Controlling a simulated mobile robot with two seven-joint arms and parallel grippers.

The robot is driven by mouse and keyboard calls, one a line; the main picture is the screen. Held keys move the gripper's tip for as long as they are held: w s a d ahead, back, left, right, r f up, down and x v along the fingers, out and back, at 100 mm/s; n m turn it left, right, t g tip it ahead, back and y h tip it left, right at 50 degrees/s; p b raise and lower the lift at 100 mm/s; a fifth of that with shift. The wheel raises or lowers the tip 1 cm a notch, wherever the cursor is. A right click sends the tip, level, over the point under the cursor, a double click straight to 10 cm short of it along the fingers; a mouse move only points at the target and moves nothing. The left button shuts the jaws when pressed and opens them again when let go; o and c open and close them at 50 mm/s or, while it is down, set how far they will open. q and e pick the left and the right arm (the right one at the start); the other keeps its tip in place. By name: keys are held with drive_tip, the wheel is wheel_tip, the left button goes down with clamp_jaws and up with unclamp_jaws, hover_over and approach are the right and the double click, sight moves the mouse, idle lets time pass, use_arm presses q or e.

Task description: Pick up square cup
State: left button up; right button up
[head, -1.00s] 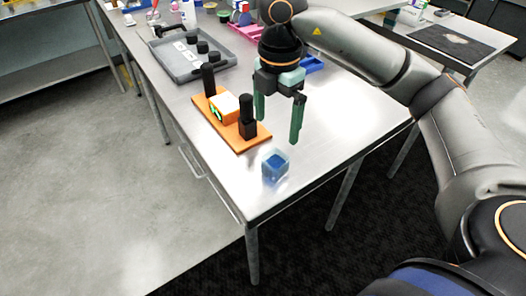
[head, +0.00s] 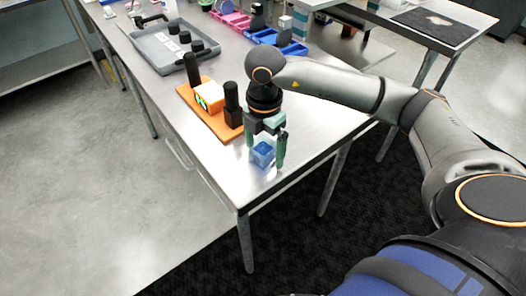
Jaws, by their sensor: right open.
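The square cup (head: 262,155) is a small clear cube-shaped cup with blue in it. It stands near the front corner of the metal table (head: 225,180). My right gripper (head: 266,152) points down over the cup, its green fingers open, one at the cup's right side and the other partly hidden at its far left. I cannot tell whether the fingers touch the cup. My left gripper is not in view.
An orange board (head: 208,115) with black posts and an orange device stands just behind the cup. A grey tray (head: 165,50) with black knobs lies farther back. Blue bins (head: 275,38) and pink bins (head: 232,18) line the back. The table's front edges are close to the cup.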

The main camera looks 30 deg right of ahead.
drive_tip(key=shift+f, duration=0.15)
drive_tip(key=c, duration=1.4)
